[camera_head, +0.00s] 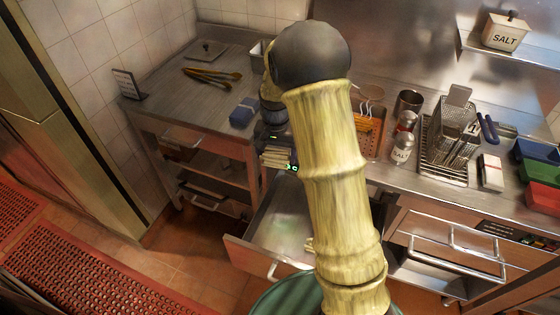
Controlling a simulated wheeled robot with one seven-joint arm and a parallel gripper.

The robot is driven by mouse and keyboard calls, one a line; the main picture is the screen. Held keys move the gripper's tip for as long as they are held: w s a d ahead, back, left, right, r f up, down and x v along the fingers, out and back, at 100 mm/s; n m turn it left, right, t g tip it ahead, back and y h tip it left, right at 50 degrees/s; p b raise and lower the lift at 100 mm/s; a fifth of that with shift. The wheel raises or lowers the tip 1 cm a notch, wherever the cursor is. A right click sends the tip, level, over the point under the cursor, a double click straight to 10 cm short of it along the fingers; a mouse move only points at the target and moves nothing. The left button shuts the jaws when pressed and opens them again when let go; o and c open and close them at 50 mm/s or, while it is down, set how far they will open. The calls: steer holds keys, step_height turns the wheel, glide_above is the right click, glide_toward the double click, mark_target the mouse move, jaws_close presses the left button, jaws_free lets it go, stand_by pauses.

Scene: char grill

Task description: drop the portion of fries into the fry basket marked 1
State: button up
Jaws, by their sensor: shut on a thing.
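My gripper (277,154) is at the far end of my arm, left of the picture's middle. It is shut on a small bundle of pale yellow sticks, the portion of fries (275,160). My gripper holds it above the open drawer, near the counter's front edge. My arm hides part of the counter behind it. Metal mesh baskets (447,140) stand on the right counter, well to the right of my gripper. A small white tag (473,128) shows at their front; its mark is too small to read surely. I cannot tell which basket is marked 1.
An open drawer (258,256) juts out below my gripper. A salt shaker (401,151), a metal cup (408,103) and an orange perforated holder (368,137) stand between my arm and the mesh baskets. Tongs (212,75) and a blue box (244,112) lie on the left counter.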

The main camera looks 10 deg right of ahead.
steer(key=w+d+r+n+p, duration=0.1)
steer(key=w+r+n+p, duration=0.1)
steer(key=r+p, duration=1.7)
step_height(320, 180, up, 14)
steer(key=shift+w+f+p, duration=0.1)
steer(key=shift+w+p, duration=0.3)
steer(key=shift+w, duration=0.3)
steer(key=shift+d, duration=0.15)
